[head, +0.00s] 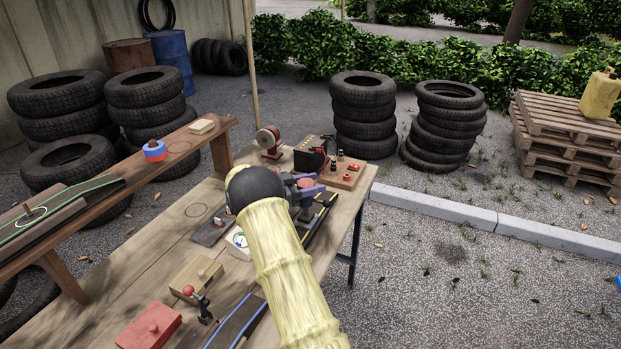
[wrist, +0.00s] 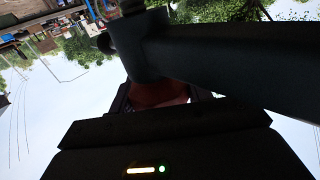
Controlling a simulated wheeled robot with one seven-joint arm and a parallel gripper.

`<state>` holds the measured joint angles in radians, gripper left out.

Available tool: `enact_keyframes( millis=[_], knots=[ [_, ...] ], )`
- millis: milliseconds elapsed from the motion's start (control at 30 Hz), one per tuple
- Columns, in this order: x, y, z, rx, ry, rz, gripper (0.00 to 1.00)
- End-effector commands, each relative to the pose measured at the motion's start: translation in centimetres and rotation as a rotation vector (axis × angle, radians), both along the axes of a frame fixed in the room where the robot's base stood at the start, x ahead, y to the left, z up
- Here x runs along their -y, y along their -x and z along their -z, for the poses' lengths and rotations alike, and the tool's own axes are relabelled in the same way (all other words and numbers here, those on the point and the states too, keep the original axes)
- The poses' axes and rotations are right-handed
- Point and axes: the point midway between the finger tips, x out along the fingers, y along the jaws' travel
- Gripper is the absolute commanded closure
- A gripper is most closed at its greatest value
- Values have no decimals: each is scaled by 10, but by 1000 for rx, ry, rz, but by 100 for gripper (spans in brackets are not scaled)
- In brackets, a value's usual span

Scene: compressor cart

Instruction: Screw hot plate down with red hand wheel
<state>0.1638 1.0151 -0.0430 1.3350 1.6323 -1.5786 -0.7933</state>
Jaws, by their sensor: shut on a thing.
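My gripper (head: 305,183) is over the far half of the workbench, partly hidden by my own wrist. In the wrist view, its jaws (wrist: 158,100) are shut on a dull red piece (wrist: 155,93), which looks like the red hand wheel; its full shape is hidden. A dark cylinder with a thick bar (wrist: 235,55) fills the wrist view just beyond the jaws. In the head view, a dark flat plate (head: 208,233) with a small knob lies on the bench left of my wrist. I cannot tell which piece is the hot plate.
The wooden bench (head: 160,257) holds a red box (head: 151,327), a wooden block (head: 195,273), a white dial (head: 238,242) and a red wheeled stand (head: 269,142). A board with small parts (head: 345,172) is at the far right. Tyre stacks (head: 363,115) stand behind.

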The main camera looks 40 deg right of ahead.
Motion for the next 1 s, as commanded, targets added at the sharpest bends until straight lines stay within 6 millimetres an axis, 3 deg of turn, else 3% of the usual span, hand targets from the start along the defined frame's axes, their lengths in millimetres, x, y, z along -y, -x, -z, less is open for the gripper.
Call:
enact_keyframes(
  millis=[400, 1000],
  knots=[
    [-1, 3, -1, 2, 4, 239, 74],
    [-1, 5, -2, 0, 5, 297, 74]
  ],
)
